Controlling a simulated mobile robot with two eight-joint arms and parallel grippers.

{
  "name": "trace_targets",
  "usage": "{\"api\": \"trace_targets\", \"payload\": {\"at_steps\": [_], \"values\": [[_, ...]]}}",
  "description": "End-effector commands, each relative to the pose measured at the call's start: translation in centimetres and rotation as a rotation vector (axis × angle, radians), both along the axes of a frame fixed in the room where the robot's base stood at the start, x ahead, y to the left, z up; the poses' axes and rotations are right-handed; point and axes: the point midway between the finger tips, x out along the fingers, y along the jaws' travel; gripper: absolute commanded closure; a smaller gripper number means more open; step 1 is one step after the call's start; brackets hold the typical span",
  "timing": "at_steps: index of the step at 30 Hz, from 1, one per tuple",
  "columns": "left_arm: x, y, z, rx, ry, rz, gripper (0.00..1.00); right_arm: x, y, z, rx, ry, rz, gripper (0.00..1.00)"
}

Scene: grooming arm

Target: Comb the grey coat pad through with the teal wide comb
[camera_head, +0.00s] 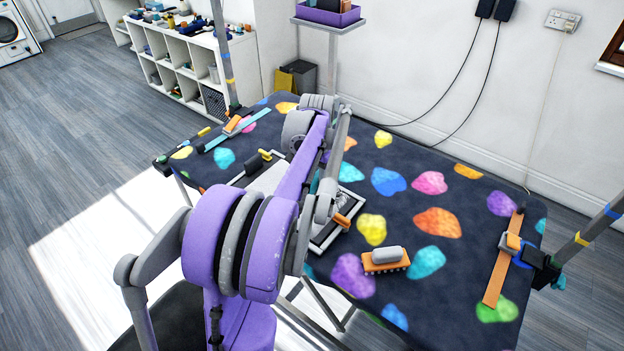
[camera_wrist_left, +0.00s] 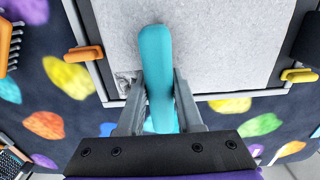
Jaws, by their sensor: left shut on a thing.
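The teal wide comb is in my left gripper (camera_wrist_left: 159,88); its long rounded teal handle (camera_wrist_left: 155,60) shows between the two fingers in the left wrist view. The comb's teeth are hidden. The grey coat pad (camera_wrist_left: 225,45) lies flat in a frame beneath the comb; I cannot tell whether the comb touches it. An orange clip (camera_wrist_left: 85,53) and a yellow clip (camera_wrist_left: 299,75) sit on the frame's sides. My right gripper is not in view.
An orange brush with a grey handle (camera_head: 385,260) lies on the dark patterned table (camera_head: 400,160) right of the pad. Strapped posts stand at the table's left and right ends, with an orange strip (camera_head: 502,262) at the right. The table's middle right is mostly clear.

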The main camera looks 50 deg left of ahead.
Motion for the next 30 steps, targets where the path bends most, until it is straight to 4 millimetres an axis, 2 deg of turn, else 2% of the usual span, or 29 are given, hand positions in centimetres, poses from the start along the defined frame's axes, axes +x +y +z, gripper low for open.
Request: {"api": "trace_targets", "payload": {"at_steps": [1, 6, 12, 30], "values": [[0.3, -1.0, 0.0, -0.002, -0.001, -0.006, 1.00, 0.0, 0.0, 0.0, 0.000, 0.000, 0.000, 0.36], [1.0, -3.7, -0.1, -0.002, -0.001, -0.005, 1.00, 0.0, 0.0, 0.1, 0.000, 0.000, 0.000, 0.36], [1.7, -6.0, -0.1, -0.001, 0.000, -0.003, 1.00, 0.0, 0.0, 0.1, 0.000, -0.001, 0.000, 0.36], [1.7, -6.3, -0.1, 0.000, 0.000, -0.001, 1.00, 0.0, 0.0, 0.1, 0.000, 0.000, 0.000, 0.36]]}}
